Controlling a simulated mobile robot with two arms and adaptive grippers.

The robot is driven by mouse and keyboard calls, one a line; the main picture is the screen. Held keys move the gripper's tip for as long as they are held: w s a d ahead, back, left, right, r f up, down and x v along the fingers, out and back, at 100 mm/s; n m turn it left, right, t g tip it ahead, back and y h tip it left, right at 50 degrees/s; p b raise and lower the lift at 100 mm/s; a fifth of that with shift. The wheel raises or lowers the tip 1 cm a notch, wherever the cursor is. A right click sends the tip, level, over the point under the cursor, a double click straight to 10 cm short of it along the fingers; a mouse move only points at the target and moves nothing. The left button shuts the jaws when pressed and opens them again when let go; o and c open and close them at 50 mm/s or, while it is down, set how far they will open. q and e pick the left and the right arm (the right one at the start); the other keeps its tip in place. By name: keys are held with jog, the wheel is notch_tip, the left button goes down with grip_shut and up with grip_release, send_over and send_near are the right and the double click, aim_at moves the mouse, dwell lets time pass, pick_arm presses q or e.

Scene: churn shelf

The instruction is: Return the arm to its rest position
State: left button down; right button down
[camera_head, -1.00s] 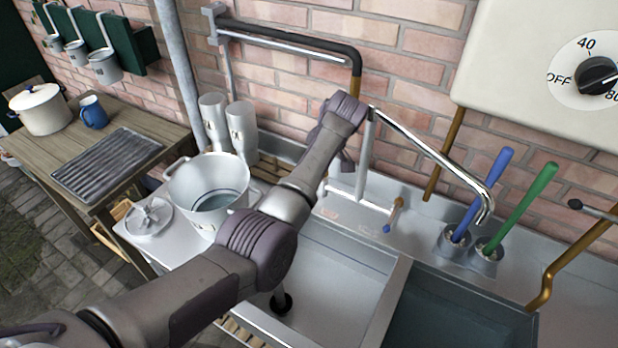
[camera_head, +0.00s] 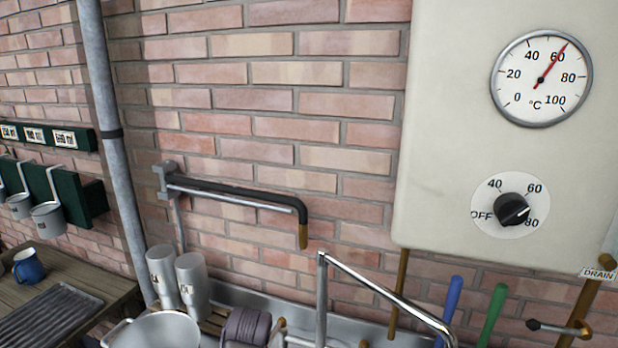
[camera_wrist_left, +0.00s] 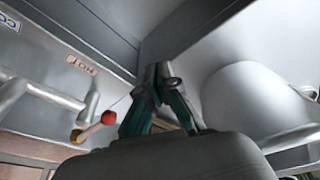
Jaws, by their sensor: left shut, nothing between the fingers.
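My left gripper (camera_wrist_left: 158,85) shows in the left wrist view, with its fingertips together and nothing between them. It is close to the sink area, beside a tap lever with a red end (camera_wrist_left: 108,117) and a plate marked HOT (camera_wrist_left: 82,65). I cannot tell whether it touches anything. My right gripper is in neither view.
The metal pot (camera_head: 155,332) and two tall metal cups (camera_head: 192,283) stand left of my arm. The swivel spout (camera_head: 385,290) is to its right. The boiler (camera_head: 440,130) with its dial (camera_head: 510,208) hangs above. A rounded metal body (camera_wrist_left: 250,105) is close by the gripper.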

pick_arm(q)
jog(key=s+a+f+m, duration=0.1)
jog(key=s+a+m, duration=0.1)
jog(key=s, duration=0.5)
jog(key=s+a+f+m, duration=0.2)
jog(key=s+m, duration=0.1)
jog(key=s, duration=0.5)
jog(key=s+a+f+m+t+h, duration=0.1)
jog(key=s+a+m, duration=0.1)
jog(key=s, duration=0.5)
jog(key=shift+s+a+f, duration=0.2)
jog(key=shift+a+f, duration=0.15)
jog(key=s+r+m+h, duration=0.1)
jog(key=s+r+m, duration=0.3)
jog(key=s, duration=0.4)
notch_tip(320, 180, down, 29)
jog(key=s+b, duration=0.1)
jog(key=b, duration=0.1)
jog(key=s+a+f+g+b, duration=0.2)
jog(key=s+f, duration=1.5)
jog(key=shift+a+f, duration=0.3)
jog(key=shift+a, duration=0.1)
